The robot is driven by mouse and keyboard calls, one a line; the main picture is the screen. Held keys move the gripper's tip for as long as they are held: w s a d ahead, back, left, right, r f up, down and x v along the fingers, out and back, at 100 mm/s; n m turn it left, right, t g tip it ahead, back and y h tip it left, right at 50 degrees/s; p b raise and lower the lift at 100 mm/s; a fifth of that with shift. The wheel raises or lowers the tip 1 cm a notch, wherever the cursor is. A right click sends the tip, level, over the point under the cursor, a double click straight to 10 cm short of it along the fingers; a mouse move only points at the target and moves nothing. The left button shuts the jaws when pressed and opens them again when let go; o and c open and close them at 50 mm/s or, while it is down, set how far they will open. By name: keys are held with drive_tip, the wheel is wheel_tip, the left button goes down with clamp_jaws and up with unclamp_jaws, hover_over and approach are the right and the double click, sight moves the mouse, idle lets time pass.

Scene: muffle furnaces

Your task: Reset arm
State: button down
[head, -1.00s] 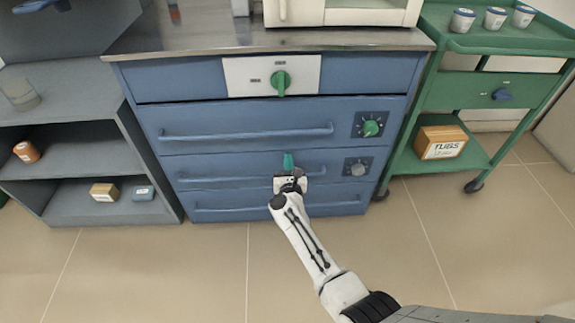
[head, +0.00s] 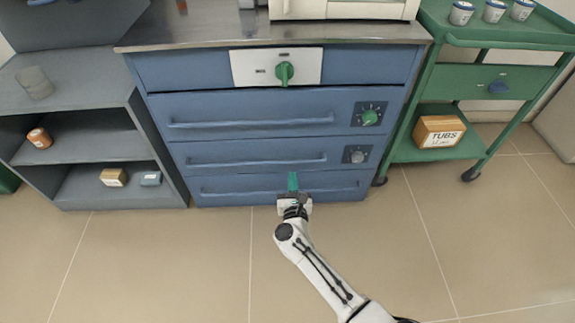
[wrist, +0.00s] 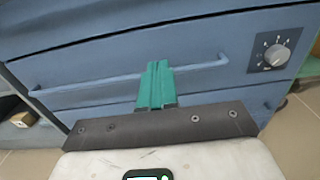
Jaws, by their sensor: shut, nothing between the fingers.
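My gripper (head: 293,182) has green fingers and is in front of the lower drawers of the blue cabinet (head: 345,68) in the head view. In the wrist view the green fingers (wrist: 156,84) are shut together with nothing between them. They overlap a drawer handle (wrist: 100,85) in that view; I cannot tell whether they touch it. The drawers look closed. The arm reaches up from the bottom right of the head view.
A grey shelf unit (head: 112,198) with small boxes stands at left. A green cart (head: 500,72) holds several cups (head: 494,11) on top and a box labelled TUBS (head: 439,132) below. The tiled floor (head: 170,265) in front is clear.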

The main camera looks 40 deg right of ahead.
drive_tip(key=shift+s+a, duration=0.15)
drive_tip(key=a+r+n+t+y, duration=0.25)
drive_tip(key=a+n+y, duration=0.75)
drive_tip(key=n, duration=0.8)
drive_tip(key=s+a+n+g+y, duration=0.3)
drive_tip(key=s+n+g+y, duration=0.25)
drive_tip(key=n, duration=0.55)
drive_tip(key=s+d+r+n+g+h, duration=0.1)
drive_tip(key=s+d+n+g+h, duration=0.15)
drive_tip(key=s+n+g, duration=0.7)
drive_tip(key=s+d+r+n+g+h, duration=0.1)
drive_tip(key=s+d+n+h, duration=0.2)
drive_tip(key=s, duration=1.3)
wheel_tip(320, 180, up, 25)
drive_tip(key=n+p, duration=0.1)
drive_tip(key=p, duration=2.4)
drive_tip(key=shift+s, duration=0.25)
